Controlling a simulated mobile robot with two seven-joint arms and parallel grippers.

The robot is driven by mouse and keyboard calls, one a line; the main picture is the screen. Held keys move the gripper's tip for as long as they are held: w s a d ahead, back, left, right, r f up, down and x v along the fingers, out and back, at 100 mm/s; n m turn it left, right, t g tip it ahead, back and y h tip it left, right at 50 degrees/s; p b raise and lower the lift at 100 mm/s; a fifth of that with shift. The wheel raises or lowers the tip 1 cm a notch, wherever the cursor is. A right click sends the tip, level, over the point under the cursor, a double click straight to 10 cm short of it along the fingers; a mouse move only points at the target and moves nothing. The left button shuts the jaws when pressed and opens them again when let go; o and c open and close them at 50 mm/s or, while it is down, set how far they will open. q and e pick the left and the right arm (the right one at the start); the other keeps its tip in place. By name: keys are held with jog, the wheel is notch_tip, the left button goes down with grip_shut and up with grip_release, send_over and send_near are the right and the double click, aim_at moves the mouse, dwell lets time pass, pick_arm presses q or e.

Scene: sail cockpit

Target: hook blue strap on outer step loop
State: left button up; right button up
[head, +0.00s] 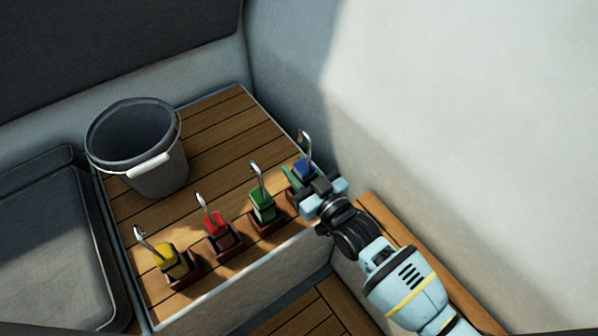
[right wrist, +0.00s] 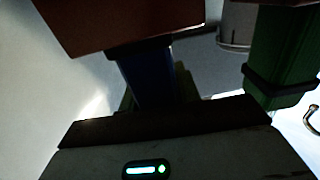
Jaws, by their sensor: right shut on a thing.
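The blue strap (head: 303,168) with a metal hook on top stands at the right end of a row on the wooden bench. My right gripper (head: 320,188) is shut on the blue strap from the right side. The blue strap also shows in the right wrist view (right wrist: 148,78), dark and close to the jaws, under a brown block (right wrist: 120,22). The strap's lower part is hidden by the gripper in the head view. I cannot make out the outer step loop in either view. My left gripper is not in view.
The green (head: 263,205), red (head: 217,224) and yellow (head: 172,262) straps stand in brown holders left of the blue one, hooks up. A grey bucket (head: 150,177) stands behind them on the bench (head: 225,125). A white wall (head: 430,130) rises at the right.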

jog(key=shift+f, duration=0.35)
jog(key=shift+f, duration=0.2)
jog(key=o, duration=1.2)
jog(key=shift+c, duration=0.2)
